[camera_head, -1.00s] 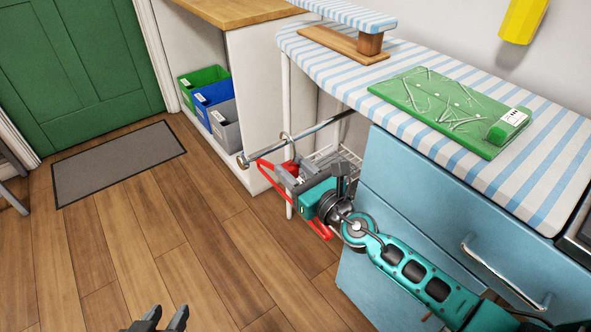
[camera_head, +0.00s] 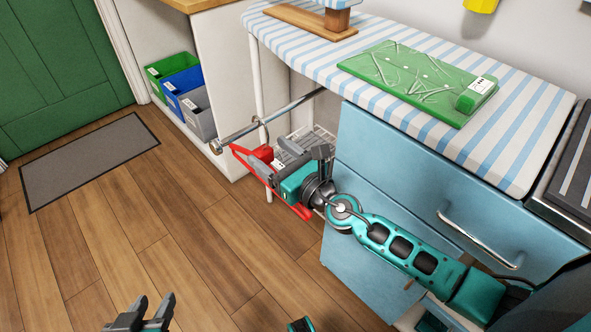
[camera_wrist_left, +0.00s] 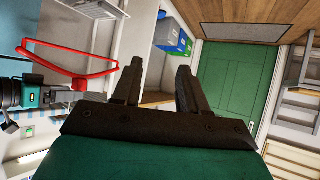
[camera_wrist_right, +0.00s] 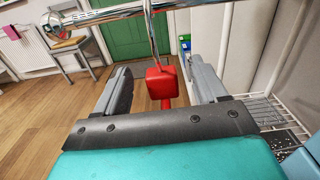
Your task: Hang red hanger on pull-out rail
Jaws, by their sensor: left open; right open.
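The red hanger (camera_head: 248,166) hangs at the chrome pull-out rail (camera_head: 264,118), below the ironing board. In the right wrist view its metal hook (camera_wrist_right: 151,35) reaches up to the rail (camera_wrist_right: 120,12), above a red block (camera_wrist_right: 162,82). The hook appears to be over the rail. My right gripper (camera_head: 303,153) is open beside the hanger, its fingers apart on both sides of the red block with gaps showing. My left gripper (camera_head: 153,303) is open and empty, low over the floor. The left wrist view shows the hanger's red frame (camera_wrist_left: 58,47) at the left.
A wire rack (camera_head: 318,137) lies behind my right gripper. Blue drawers (camera_head: 390,140) stand right of it, under the striped ironing board (camera_head: 300,48). Green, blue and grey bins (camera_head: 198,112) stand in the white shelf. The wooden floor (camera_head: 150,220) is open at left.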

